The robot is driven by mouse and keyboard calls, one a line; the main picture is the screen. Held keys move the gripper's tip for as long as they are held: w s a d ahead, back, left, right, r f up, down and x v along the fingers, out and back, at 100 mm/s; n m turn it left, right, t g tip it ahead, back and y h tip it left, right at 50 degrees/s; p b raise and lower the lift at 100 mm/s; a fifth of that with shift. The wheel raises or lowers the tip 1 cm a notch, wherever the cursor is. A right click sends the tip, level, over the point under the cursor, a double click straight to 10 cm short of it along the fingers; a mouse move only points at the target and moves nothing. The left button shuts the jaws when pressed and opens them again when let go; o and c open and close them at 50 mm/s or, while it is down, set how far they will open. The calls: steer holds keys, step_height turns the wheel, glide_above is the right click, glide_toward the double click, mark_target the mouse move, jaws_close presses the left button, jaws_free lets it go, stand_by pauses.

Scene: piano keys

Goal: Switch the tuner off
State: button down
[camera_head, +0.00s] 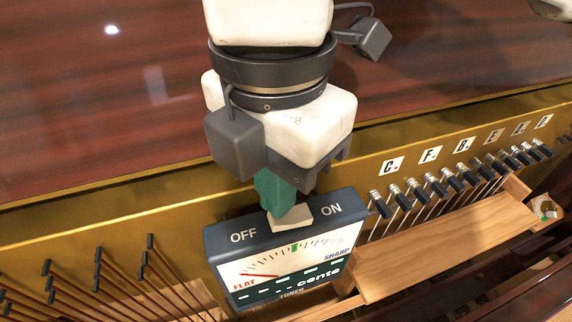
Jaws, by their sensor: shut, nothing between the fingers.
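The tuner (285,268) is a dark box with a white dial face, standing in the lower middle of the head view. Its top edge carries the words OFF and ON, with a pale rocker switch (297,219) between them. The needle is red and points toward FLAT, and a green mark sits at the middle of the scale. My gripper (282,212) is shut and empty, with green fingers pointing down. Its tips are at the switch, over its left part toward OFF. I cannot tell if they touch it. The gripper hides the far left part of the switch.
A brass rail (100,222) runs behind the tuner, with letter labels at right. Tuning pins (450,180) with strings stand right of the tuner, above a wooden ledge (440,250). Dark-tipped rods (150,255) stand at left. A glossy wooden panel (90,100) fills the back.

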steer(key=shift+f+b, duration=0.95)
steer(key=shift+f, duration=0.05)
stand_by(1.0)
steer(key=shift+r, duration=0.15)
steer(key=shift+r+p, duration=1.7)
steer(key=shift+r, duration=1.75)
steer(key=shift+s+f, duration=0.1)
